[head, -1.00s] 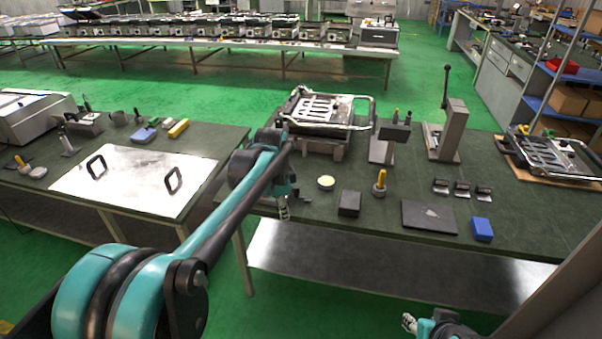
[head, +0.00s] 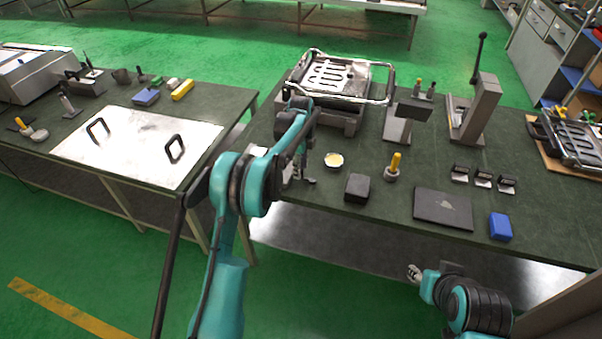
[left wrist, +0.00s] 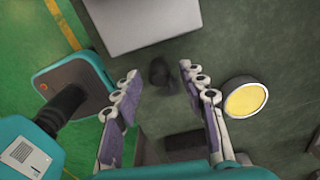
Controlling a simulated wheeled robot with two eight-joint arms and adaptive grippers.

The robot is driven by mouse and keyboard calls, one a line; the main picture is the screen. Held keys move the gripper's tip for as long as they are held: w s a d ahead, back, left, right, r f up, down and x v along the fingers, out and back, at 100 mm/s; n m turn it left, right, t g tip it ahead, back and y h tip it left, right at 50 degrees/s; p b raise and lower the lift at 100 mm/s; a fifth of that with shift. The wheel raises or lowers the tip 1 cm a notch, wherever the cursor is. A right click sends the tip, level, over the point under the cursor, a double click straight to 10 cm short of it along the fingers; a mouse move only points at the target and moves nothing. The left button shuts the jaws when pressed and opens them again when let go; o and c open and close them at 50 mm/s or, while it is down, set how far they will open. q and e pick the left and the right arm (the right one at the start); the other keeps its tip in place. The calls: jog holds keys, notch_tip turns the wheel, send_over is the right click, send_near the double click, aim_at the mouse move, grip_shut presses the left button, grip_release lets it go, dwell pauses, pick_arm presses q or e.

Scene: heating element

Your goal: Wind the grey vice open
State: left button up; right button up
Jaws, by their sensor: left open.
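In the left wrist view a flat light-grey block (left wrist: 140,20), which I take to be the grey vice, is at the top. A dark rounded knob (left wrist: 160,74) is just below it. My left gripper (left wrist: 157,84) is open, with one finger on each side of the knob, and I cannot tell whether they touch it. In the head view my left gripper (head: 291,173) is low over the bench front edge. The arm hides most of the block, and a pale patch (head: 258,152) shows behind it. My right gripper (head: 414,272) is below the bench front, its jaws too small to judge.
A round yellow-topped tin (head: 333,161) is close to my left gripper, also in the left wrist view (left wrist: 245,99). A dark block (head: 357,187) and a yellow-handled tool (head: 393,168) stand to the right. A metal-framed press (head: 338,84) is behind. The left bench (head: 224,158) has a handled plate.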

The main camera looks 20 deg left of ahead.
pick_arm(q)
jog(key=shift+f, duration=1.15)
jog(key=shift+c, duration=0.4)
grip_shut()
jog(key=shift+s+n, duration=0.15)
jog(key=shift+n, duration=0.15)
